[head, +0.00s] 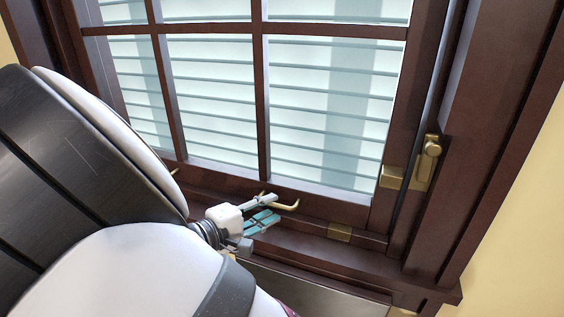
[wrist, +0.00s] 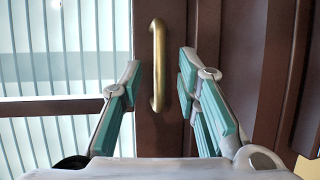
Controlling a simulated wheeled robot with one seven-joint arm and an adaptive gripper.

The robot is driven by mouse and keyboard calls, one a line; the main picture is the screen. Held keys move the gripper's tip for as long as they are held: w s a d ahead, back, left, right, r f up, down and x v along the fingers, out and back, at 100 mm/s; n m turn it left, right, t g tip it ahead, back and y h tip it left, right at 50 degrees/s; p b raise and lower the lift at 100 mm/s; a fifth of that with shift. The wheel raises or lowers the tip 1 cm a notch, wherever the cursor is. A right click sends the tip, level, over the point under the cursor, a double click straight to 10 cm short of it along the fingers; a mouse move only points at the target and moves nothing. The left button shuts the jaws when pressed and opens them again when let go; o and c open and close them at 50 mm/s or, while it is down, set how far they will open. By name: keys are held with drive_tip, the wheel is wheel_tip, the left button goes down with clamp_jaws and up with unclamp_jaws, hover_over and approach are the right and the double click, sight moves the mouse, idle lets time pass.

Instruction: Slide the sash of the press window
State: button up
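The press window has a dark brown sash (head: 262,110) with glazed panes and a pale slatted blind behind them. A brass handle (head: 288,205) is on the sash's bottom rail, and it shows upright in the wrist view (wrist: 158,65). My gripper (head: 266,208) is at this handle, partly covering it in the head view. In the wrist view my gripper (wrist: 160,68) is open, with teal-padded fingers on either side of the handle and gaps visible on both sides. I cannot tell how deep the handle sits between the fingers.
A second brass handle (head: 174,172) shows at the left of the bottom rail, mostly behind my arm. A brass latch (head: 425,165) is on the right frame. A sill (head: 330,254) runs below the sash, with a grey panel (head: 310,290) under it.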

sight(273, 206)
drive_tip(key=shift+x, duration=1.5)
clamp_jaws()
